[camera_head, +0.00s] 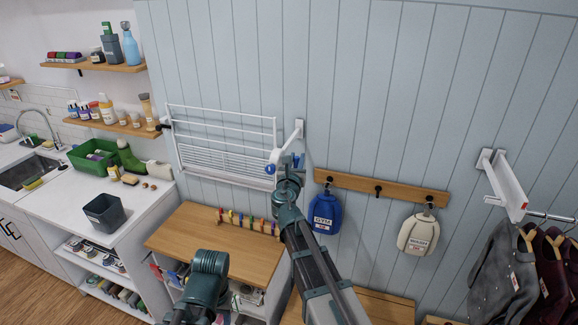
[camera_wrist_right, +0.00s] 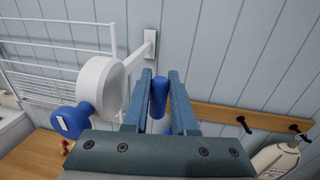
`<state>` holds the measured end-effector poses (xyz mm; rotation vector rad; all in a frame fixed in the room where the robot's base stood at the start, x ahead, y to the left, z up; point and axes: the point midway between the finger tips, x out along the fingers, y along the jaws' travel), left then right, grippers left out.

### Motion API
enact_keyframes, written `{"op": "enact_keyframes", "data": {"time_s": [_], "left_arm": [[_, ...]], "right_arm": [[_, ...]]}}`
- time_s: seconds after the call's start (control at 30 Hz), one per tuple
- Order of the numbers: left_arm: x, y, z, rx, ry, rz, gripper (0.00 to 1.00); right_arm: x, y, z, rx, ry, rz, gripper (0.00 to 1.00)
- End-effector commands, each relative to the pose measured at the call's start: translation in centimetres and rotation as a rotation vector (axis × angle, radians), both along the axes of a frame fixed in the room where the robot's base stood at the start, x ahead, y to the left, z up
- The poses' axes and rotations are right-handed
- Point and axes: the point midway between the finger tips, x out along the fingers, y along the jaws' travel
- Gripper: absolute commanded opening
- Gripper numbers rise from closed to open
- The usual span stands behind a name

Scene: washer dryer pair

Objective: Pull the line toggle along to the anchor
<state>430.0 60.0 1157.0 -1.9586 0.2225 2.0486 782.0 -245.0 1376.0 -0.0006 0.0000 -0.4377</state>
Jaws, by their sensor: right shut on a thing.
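A blue cylindrical toggle (camera_wrist_right: 158,98) stands between the two fingers of my right gripper (camera_wrist_right: 160,76), which is shut on it. In the head view this gripper (camera_head: 291,164) is beside a white round reel housing (camera_head: 276,157) on a wall bracket (camera_head: 300,130). The reel housing (camera_wrist_right: 102,86) is left of the fingers in the wrist view and carries a blue knob (camera_wrist_right: 72,121). No line can be made out. A white bracket (camera_head: 505,186) on the wall at the right may be the anchor; I cannot tell. My left gripper is out of view.
A white drying rack (camera_head: 222,140) is on the wall left of the reel. A wooden hook rail (camera_head: 350,186) with a blue bag (camera_head: 325,213) and a cream bag (camera_head: 416,234) is to the right. Clothes (camera_head: 496,275) hang at the far right. A wooden-topped cabinet (camera_head: 190,238) stands below.

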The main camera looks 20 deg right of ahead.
Motion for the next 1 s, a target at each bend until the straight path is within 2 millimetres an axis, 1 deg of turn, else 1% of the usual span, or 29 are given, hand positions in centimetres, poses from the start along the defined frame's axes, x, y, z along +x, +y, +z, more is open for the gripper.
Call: {"op": "enact_keyframes", "data": {"time_s": [0.03,0.1,0.8,1.0], "left_arm": [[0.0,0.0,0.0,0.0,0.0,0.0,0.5],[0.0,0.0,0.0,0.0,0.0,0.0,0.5],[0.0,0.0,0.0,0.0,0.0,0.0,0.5],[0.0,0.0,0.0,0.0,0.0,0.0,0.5]], "right_arm": [[-0.5,-0.6,0.0,0.001,0.0,-0.003,0.0],[-0.9,-1.1,0.0,0.001,0.0,-0.002,0.0],[-4.6,-6.6,0.0,0.001,0.0,-0.003,0.0],[-5.5,-7.9,0.0,0.001,0.0,-0.003,0.0]]}}
